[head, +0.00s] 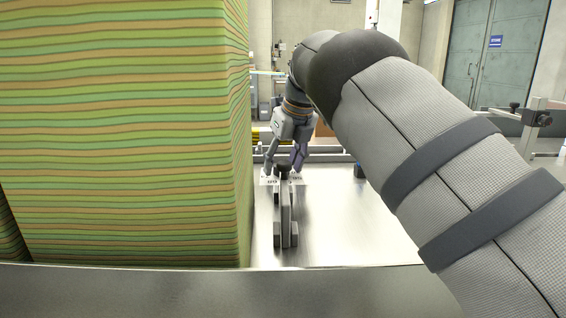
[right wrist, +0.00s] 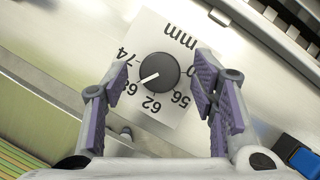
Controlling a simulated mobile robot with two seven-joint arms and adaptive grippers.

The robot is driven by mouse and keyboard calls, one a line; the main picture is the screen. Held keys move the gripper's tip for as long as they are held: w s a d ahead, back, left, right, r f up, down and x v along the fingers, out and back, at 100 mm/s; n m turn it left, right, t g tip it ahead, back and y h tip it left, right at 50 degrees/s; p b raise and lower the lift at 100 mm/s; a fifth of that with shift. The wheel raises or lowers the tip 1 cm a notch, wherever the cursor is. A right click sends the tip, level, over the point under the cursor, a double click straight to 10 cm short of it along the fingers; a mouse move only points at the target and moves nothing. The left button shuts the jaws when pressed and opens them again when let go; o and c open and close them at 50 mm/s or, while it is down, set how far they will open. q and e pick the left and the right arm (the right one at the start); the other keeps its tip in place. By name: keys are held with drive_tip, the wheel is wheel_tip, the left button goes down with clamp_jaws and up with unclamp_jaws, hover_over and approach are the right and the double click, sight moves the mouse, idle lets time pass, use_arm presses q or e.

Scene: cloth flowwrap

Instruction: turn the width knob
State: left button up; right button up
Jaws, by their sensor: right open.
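The width knob (right wrist: 159,72) is a round black dial on a white plate (right wrist: 150,28) marked "mm", with numbers around it including 56, 62 and 74. In the head view my right gripper (head: 284,160) points down over the plate, behind a grey upright bracket. My left gripper is not in view.
A large green and orange striped cloth stack (head: 125,130) fills the left of the head view. A blue-and-black object (right wrist: 298,155) lies at the right wrist view's lower right.

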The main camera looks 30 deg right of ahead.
drive_tip(key=c, duration=1.2)
drive_tip(key=shift+o, duration=0.2)
drive_tip(key=n+y, duration=0.1)
drive_tip(key=n, duration=0.2)
drive_tip(key=shift+d, duration=0.1)
drive_tip(key=o, duration=1.2)
drive_tip(key=shift+c, duration=0.2)
drive_tip(key=v, duration=1.2)
drive_tip(key=shift+w+d, duration=0.1)
